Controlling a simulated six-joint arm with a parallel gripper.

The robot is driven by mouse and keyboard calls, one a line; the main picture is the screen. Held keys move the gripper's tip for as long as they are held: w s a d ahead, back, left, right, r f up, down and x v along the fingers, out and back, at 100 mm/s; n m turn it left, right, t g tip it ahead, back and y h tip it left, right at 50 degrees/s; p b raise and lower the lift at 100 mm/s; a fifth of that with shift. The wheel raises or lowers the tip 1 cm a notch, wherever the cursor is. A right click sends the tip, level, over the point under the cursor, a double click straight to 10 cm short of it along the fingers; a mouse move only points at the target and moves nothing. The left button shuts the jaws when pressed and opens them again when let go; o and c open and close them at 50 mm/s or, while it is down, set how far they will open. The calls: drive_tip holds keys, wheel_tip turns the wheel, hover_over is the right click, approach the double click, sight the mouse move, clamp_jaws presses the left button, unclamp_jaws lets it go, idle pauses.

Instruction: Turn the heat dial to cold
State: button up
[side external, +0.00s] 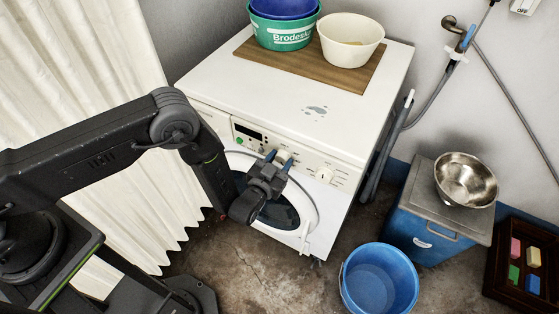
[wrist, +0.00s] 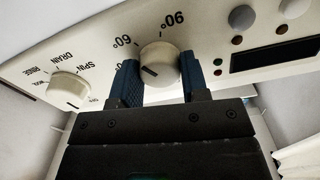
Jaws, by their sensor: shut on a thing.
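The heat dial (wrist: 158,60) is a round cream knob on the washing machine's front panel, with 60° and 90° printed beside it, upside down in the wrist view. A short dark mark on its face slants on the side toward the 60° print. The cold label is not visible. My gripper (wrist: 160,78) is shut on the dial, one blue finger on each side of it. In the side external view, my gripper (side external: 279,159) reaches the panel of the white washing machine (side external: 260,85) above its round door, and the dial is mostly hidden by the fingers.
A second dial (wrist: 69,89) marked spin, drain and rinse sits close by. Buttons and a dark display (wrist: 275,55) are on the other side. Green and cream basins (side external: 350,38) stand on the machine's top. A blue bucket (side external: 379,280) stands on the floor at right.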

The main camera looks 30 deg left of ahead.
drive_tip(key=shift+c, duration=0.7)
